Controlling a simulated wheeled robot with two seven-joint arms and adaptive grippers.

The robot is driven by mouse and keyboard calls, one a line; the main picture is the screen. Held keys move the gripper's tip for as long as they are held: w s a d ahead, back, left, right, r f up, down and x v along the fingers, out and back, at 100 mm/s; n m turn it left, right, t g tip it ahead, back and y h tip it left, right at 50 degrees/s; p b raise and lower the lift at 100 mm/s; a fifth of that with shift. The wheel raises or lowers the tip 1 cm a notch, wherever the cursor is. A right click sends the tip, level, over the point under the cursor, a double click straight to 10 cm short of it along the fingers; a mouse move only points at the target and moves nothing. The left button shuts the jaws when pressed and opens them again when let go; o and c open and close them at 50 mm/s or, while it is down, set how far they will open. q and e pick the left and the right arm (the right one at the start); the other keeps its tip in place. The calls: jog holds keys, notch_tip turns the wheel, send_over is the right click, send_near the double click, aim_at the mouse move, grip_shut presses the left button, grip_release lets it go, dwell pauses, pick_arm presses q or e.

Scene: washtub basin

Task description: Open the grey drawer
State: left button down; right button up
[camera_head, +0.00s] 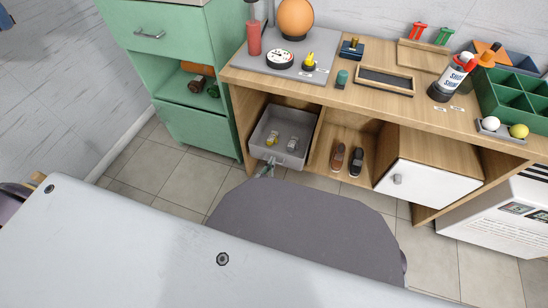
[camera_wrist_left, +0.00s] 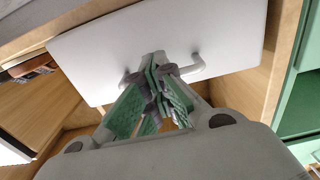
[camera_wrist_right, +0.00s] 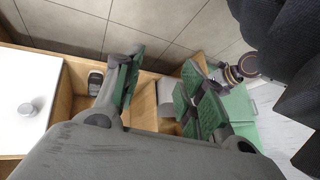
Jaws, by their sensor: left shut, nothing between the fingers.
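The grey drawer (camera_head: 258,135) in the wooden bench is pulled out, its inside visible from above with small yellow and pale objects in it. In the left wrist view its pale front panel (camera_wrist_left: 95,55) carries a bar handle (camera_wrist_left: 192,73). My left gripper (camera_head: 266,169) is at the drawer front; in the left wrist view its fingers (camera_wrist_left: 160,80) are closed together at the middle of the handle, which they partly hide. Whether they touch it I cannot tell. My right gripper (camera_wrist_right: 160,82) has its fingers apart with nothing held, in the right wrist view.
Dark shoes (camera_head: 347,160) stand in the compartment right of the drawer. A white door (camera_head: 430,186) with a knob is further right. A green cabinet (camera_head: 185,60) stands on the left. The tiled floor (camera_head: 190,175) before the cabinet is clear.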

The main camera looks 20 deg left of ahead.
pick_arm(q)
jog(key=s+p, duration=0.4)
jog(key=s, duration=1.2)
jog(key=shift+s+a+r+p, duration=0.15)
jog(key=shift+s+a+p, duration=0.1)
jog(key=shift+s+p, duration=0.05)
pick_arm(e)
jog(key=s+d+r+g+h, duration=0.1)
jog(key=d+r+g, duration=0.1)
jog(key=r, duration=0.8)
jog(key=shift+d+r+n+h, duration=0.25)
jog(key=shift+d+n+h, duration=0.15)
jog(key=shift+d, duration=0.1)
jog(key=shift+s, duration=0.1)
pick_arm(q)
jog(key=shift+c, duration=0.8)
grip_release()
